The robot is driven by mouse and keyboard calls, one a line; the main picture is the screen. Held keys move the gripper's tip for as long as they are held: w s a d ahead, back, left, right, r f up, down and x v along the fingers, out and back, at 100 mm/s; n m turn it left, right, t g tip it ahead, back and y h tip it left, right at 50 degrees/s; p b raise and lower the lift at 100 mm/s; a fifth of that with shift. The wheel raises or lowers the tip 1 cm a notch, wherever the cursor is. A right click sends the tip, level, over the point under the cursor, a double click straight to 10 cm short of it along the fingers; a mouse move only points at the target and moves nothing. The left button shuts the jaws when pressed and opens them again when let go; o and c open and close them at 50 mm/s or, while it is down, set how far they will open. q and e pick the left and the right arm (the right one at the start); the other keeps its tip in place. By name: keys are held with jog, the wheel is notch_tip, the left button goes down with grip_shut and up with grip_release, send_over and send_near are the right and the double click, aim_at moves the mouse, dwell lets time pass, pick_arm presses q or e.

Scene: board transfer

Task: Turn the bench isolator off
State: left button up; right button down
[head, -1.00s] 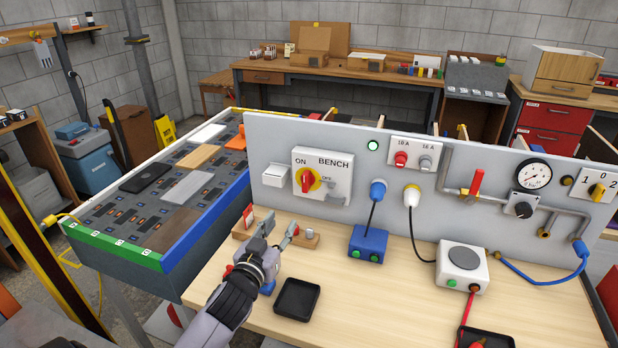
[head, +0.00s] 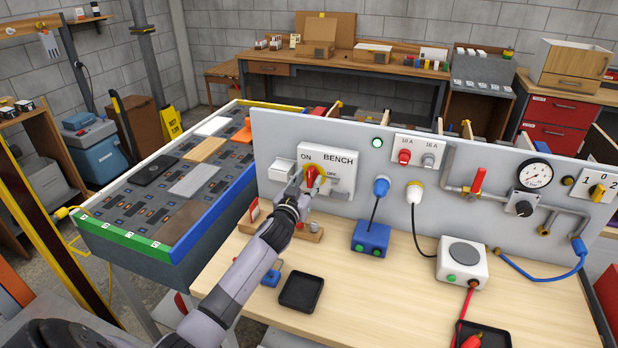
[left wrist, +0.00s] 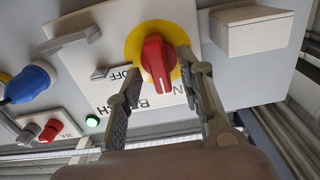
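The bench isolator (head: 341,184) is a light plate marked BENCH, ON and OFF on the upright grey panel. Its red knob (head: 311,171) sits on a yellow disc, and the ON label is above it to the left. In the left wrist view, the red knob (left wrist: 156,62) is between the two fingers of my left gripper (left wrist: 161,62). The fingers are apart, one on each side of the knob, with a gap visible. In the head view my left gripper (head: 307,184) partly covers the isolator's lower left. My right gripper is not in view.
A green lamp (head: 377,143) is lit on the panel. A white box (head: 281,169) projects just left of the isolator. A grey lever (left wrist: 70,40) is on the isolator plate. A black tray (head: 301,292) and a blue box (head: 371,238) stand on the bench.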

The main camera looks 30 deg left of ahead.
pick_arm(q)
jog(key=shift+w+a, duration=0.15)
jog(key=shift+w, duration=0.45)
jog(key=shift+c, duration=0.4)
grip_shut()
